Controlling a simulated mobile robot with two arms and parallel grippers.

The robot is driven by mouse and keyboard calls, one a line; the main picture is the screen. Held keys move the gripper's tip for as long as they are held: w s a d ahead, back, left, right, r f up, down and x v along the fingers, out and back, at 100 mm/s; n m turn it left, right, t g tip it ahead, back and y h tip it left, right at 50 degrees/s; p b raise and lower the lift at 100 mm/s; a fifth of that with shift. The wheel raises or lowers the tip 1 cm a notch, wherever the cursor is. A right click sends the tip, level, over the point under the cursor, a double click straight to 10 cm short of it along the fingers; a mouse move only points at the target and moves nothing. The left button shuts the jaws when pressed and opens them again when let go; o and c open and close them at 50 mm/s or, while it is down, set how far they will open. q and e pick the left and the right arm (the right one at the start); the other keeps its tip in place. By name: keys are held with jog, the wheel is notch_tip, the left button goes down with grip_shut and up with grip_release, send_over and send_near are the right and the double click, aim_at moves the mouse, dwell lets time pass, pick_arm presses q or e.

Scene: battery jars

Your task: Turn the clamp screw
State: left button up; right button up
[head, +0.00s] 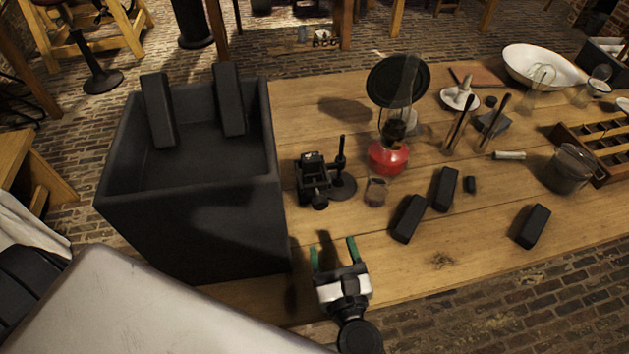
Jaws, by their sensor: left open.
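A small black clamp device (312,172) stands on the wooden table, just right of the large dark box. A dark round knob (319,201) shows at its near side; it looks like the clamp screw, but the detail is too small to be sure. A black stand with an upright rod (342,172) is right beside the clamp. My left gripper (333,250), with green fingertips, is open and empty at the table's near edge. It points toward the clamp and is apart from it. My right gripper is not in view.
A large open dark box (194,225) with two dark slabs leaning in it stands at left. A red lamp (389,157), a small glass jar (376,191) and dark blocks (407,218) are to the right. Bare tabletop (440,262) lies right of my gripper.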

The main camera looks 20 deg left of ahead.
aim_at(321, 206)
pick_arm(q)
jog(key=shift+w+a, duration=0.25)
jog(key=shift+w, duration=0.1)
jog(key=shift+w+a+r, duration=0.1)
jog(key=shift+w+a, duration=0.15)
jog(key=shift+w, duration=0.05)
jog(key=p+x, duration=0.2)
jog(key=x, duration=0.1)
jog(key=shift+w+a+r, duration=0.15)
jog(key=shift+w+r, duration=0.1)
jog(key=p+x, duration=0.1)
jog(key=x, duration=0.3)
jog(key=shift+w+a+f, duration=0.15)
jog(key=shift+f, duration=0.05)
jog(key=shift+w+a, duration=0.3)
jog(key=shift+w, duration=0.2)
jog(key=shift+w+a+f, duration=0.1)
jog(key=c, duration=0.9)
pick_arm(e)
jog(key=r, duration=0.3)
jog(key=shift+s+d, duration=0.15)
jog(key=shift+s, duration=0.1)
